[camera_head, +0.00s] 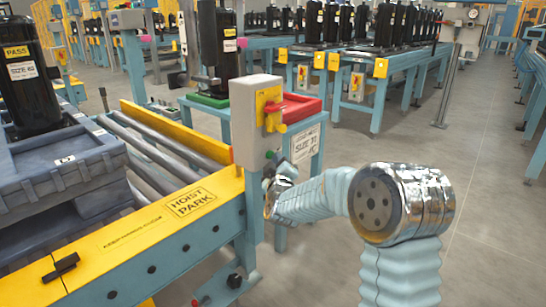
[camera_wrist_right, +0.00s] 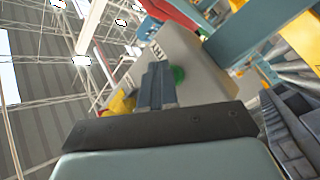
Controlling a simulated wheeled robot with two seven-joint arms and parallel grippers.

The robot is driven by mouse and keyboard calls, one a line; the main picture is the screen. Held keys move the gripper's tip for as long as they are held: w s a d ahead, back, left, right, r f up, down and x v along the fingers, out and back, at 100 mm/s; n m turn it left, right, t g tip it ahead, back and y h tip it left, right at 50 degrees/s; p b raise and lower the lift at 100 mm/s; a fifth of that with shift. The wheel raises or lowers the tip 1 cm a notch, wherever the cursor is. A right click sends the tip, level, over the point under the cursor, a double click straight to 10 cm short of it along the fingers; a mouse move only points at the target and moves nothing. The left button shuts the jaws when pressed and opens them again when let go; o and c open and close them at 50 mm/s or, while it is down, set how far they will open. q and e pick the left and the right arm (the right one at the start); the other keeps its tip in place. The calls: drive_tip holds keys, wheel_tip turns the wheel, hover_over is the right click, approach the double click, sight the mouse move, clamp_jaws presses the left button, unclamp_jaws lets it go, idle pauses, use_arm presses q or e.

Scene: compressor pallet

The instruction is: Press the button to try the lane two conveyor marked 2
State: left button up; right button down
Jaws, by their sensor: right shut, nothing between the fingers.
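A grey control box (camera_head: 248,132) stands on a post at the corner of the yellow-edged roller conveyor (camera_head: 158,226). It carries a yellow switch with a red handle (camera_head: 272,112), and a small green button (camera_head: 269,154) low on its face. The green button also shows in the right wrist view (camera_wrist_right: 179,74), just beside my fingertips. My right gripper (camera_head: 271,164) is shut and empty, at the lower part of the box. Its closed fingers show in the wrist view (camera_wrist_right: 156,84); whether they touch the button I cannot tell. I see no lane number 2 clearly. My left gripper is not in view.
A black compressor (camera_head: 32,85) stands on a grey pallet (camera_head: 85,163) at the left. A red tray (camera_head: 298,107) on a blue stand is just behind the box. More compressors stand on blue tables at the back. The floor to the right is clear.

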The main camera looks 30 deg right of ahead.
drive_tip(key=shift+s, duration=0.1)
drive_tip(key=shift+s+d, duration=0.3)
drive_tip(key=shift+s, duration=0.45)
drive_tip(key=shift+s, duration=0.1)
drive_tip(key=s, duration=0.1)
drive_tip(key=s+d+b, duration=0.1)
drive_tip(key=s, duration=0.1)
drive_tip(key=s+d, duration=0.1)
drive_tip(key=shift+s, duration=0.2)
idle(0.6)
